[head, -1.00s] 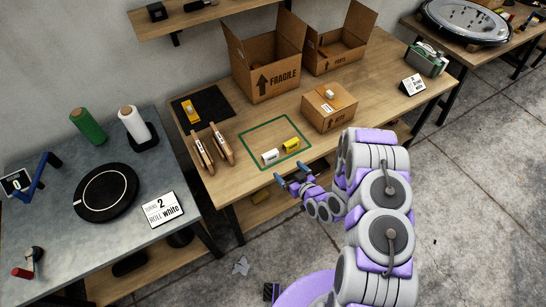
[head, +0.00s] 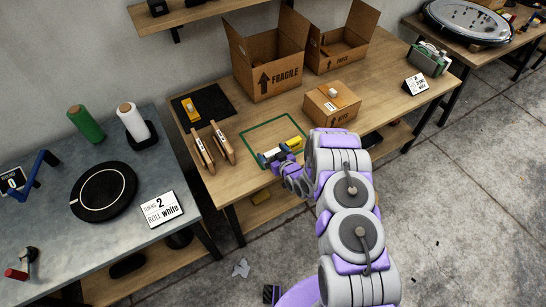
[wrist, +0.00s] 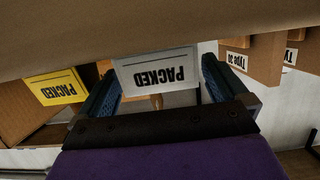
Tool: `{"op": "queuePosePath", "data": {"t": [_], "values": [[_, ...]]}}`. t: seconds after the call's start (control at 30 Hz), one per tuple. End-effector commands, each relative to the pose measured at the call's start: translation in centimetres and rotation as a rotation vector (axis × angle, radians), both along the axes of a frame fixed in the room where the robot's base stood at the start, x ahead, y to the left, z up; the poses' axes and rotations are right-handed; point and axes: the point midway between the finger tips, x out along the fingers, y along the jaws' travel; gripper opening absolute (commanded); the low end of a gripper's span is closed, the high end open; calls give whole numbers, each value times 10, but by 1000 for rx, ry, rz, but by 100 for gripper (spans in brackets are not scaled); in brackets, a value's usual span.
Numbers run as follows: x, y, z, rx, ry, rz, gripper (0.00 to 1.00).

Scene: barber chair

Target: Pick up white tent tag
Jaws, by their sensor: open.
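The white tent tag (wrist: 157,70), printed PACKED, stands between my gripper's (wrist: 160,82) two blue fingers in the wrist view, where it appears upside down. The fingers are open, one on each side of the tag; contact is not clear. In the head view, my gripper (head: 274,157) is at the front of the green outlined square (head: 252,131) on the wooden table and mostly covers the white tag. A yellow tent tag (head: 295,142) stands just right of the gripper; it also shows in the wrist view (wrist: 55,87), outside the fingers.
Wooden clamp-like pieces (head: 203,152) stand left of the square. A closed cardboard box (head: 331,103) is to the right, and an open FRAGILE box (head: 268,70) behind. A grey table (head: 60,200) with rolls stands at the left.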

Motion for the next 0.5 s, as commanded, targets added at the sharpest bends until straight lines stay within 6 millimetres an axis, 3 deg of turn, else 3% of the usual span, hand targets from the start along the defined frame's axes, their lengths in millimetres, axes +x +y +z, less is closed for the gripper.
{"op": "queuePosePath", "data": {"t": [0.17,0.37,0.5], "values": [[14,8,-7,0,2,1,100],[15,4,-6,6,3,-1,100],[15,5,-6,5,2,-1,88]]}}
